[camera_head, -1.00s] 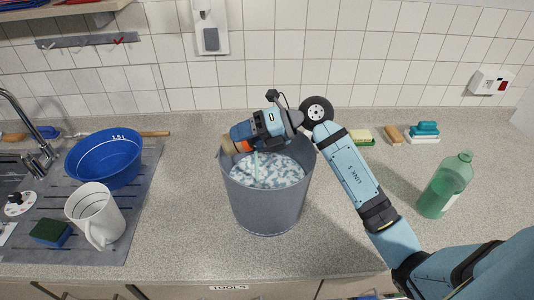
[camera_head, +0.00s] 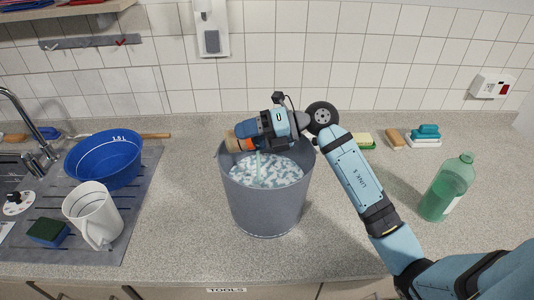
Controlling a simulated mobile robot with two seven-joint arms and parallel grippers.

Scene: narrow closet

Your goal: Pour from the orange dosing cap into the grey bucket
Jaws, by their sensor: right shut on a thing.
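The grey bucket (camera_head: 267,210) stands upright on the counter in the middle of the view. White and teal foamy liquid (camera_head: 265,172) shows inside it. My right gripper (camera_head: 238,141) is over the bucket's rear left rim, pointing left, and is shut on the orange dosing cap (camera_head: 247,145). Only a small orange part of the cap shows; the fingers and gripper body hide the rest, so its exact tilt is unclear. A thin pale green stream (camera_head: 258,162) runs down from beside the cap into the bucket. My left gripper is not in view.
A blue basin (camera_head: 104,165), a white jug (camera_head: 93,215) and a sponge (camera_head: 47,232) are at the left by the sink. A green bottle (camera_head: 447,190) stands at the right. Soap and brushes lie at the back right. Counter beside the bucket is clear.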

